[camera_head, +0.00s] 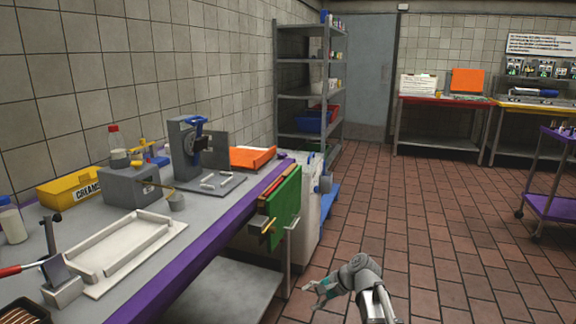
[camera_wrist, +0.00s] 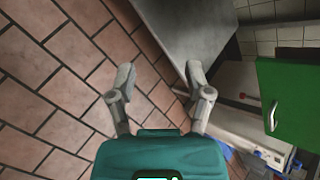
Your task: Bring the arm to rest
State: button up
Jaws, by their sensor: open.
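My gripper (camera_head: 318,289) is at the lower middle of the head view, at the end of my grey arm. It is over the tiled floor, to the right of the long worktable (camera_head: 128,281).
Green boards (camera_head: 283,212) hang at the worktable's end, close to my arm; one green board (camera_wrist: 287,103) shows in the wrist view. Grey shelving (camera_head: 303,90) stands behind. A purple cart (camera_head: 552,205) is at right. The red tiled floor (camera_head: 420,220) between is clear.

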jog(key=s+d+f+n+g+h, duration=0.1)
jog(key=s+d+f+n+h, duration=0.2)
jog(key=s+d+n+h, duration=0.3)
jog(key=s+d+f+n+g+h, duration=0.1)
jog(key=s+d+f+n+h, duration=0.25)
jog(key=s, duration=0.45)
notch_tip(320, 180, up, 33)
jog(key=p, duration=3.2)
jog(key=shift+w+d+f, duration=0.2)
jog(key=shift+w+d, duration=0.1)
jog(key=shift+w, duration=0.1)
